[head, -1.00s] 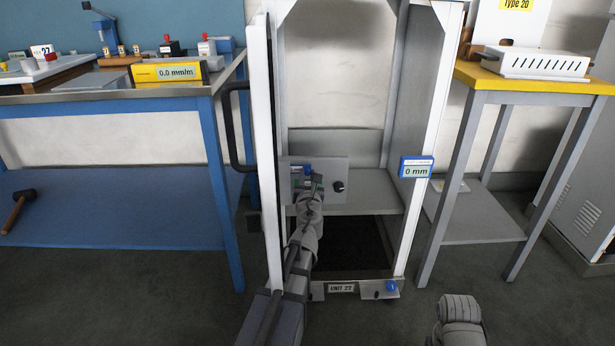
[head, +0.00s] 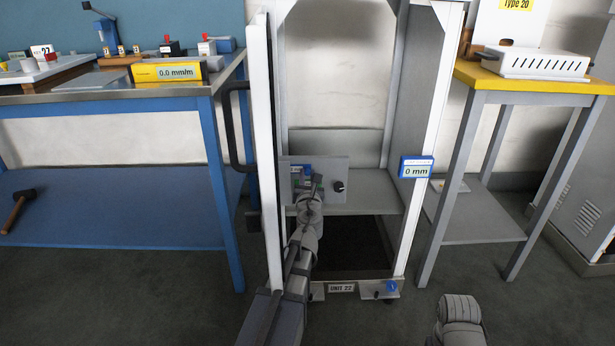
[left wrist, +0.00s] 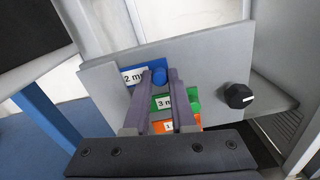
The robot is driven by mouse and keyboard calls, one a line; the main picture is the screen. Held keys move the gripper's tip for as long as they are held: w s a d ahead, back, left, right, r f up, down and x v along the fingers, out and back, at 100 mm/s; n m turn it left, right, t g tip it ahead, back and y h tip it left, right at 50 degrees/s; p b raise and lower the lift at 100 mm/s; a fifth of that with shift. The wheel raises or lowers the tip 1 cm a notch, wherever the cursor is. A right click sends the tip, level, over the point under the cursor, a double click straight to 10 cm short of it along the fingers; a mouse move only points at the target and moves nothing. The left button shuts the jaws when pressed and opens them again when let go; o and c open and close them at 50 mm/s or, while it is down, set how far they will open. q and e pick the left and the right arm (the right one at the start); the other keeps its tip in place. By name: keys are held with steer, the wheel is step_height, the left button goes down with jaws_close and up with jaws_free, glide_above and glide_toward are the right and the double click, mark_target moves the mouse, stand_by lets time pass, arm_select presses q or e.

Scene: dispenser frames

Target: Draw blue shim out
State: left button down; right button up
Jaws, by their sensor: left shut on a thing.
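The blue shim (left wrist: 149,66) carries a white label reading 2 mm and sits at the top of a stack on a grey plate (left wrist: 215,55). My left gripper (left wrist: 160,77) is shut on the blue shim's rounded end. In the head view my left gripper (head: 316,181) reaches the plate inside the tall frame, and its fingers partly hide the shims. A green shim (left wrist: 193,97) marked 3 and an orange shim (left wrist: 190,121) lie below the blue one, partly behind the fingers. My right gripper is not in view; only a grey part of my right arm shows at the bottom.
A black knob (left wrist: 236,96) stands out from the plate to the right of the shims. The frame's white upright (head: 262,150) is close to my left arm. A blue readout (head: 416,167) shows 0 mm on the right upright. The blue bench (head: 110,205) stands left.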

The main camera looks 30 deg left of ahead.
arm_select(q)
steer(key=shift+w+d, duration=0.5)
steer(key=shift+d, duration=0.35)
steer(key=shift+w+d, duration=0.5)
steer(key=shift+d, duration=0.3)
steer(key=c, duration=0.7)
jaws_free()
steer(key=v, duration=0.7)
steer(key=shift+s+d, duration=0.25)
steer(key=shift+s, duration=0.1)
